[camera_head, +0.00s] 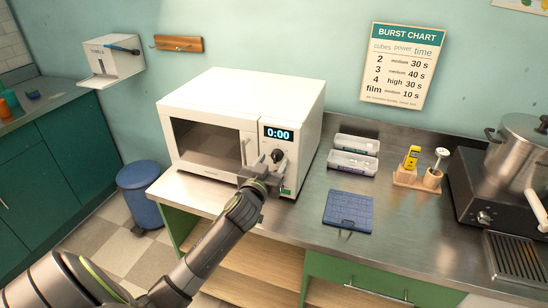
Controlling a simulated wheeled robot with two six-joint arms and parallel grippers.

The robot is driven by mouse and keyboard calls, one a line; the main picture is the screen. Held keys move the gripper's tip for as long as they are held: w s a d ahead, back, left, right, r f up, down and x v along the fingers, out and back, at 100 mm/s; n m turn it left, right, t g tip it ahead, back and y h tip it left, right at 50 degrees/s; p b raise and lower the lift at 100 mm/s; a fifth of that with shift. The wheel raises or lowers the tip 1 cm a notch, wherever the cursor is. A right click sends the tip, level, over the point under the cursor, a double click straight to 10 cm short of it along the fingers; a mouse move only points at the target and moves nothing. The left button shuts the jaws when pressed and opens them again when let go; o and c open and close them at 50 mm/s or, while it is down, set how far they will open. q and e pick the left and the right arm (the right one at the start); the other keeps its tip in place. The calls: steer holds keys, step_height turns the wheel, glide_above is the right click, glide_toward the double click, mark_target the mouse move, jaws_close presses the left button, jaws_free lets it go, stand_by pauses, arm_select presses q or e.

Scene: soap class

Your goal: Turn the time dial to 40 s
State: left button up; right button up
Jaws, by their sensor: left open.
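A white microwave (225,95) stands on the counter with its door shut. Its display (279,133) reads 0:00. A dark dial (277,156) sits below the display on the control panel. My left gripper (267,169) is open at the panel, with its fingers close to the dial and partly covering it. I cannot tell whether they touch it. A green button (286,191) shows low on the panel. The burst chart (403,66) on the wall lists times of 30 s, 40 s, 30 s and 10 s. My right gripper is not in view.
Right of the microwave are clear trays (353,160), a blue mat (348,211), a wooden holder (418,178) with a yellow item, and a pot (518,145) on a hot plate (487,196). A blue bin (143,191) stands on the floor at left. The counter's front strip is bare.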

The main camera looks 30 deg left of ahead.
arm_select(q)
steer(key=shift+x, duration=1.05)
steer(key=shift+c, duration=0.2)
steer(key=c, duration=0.9)
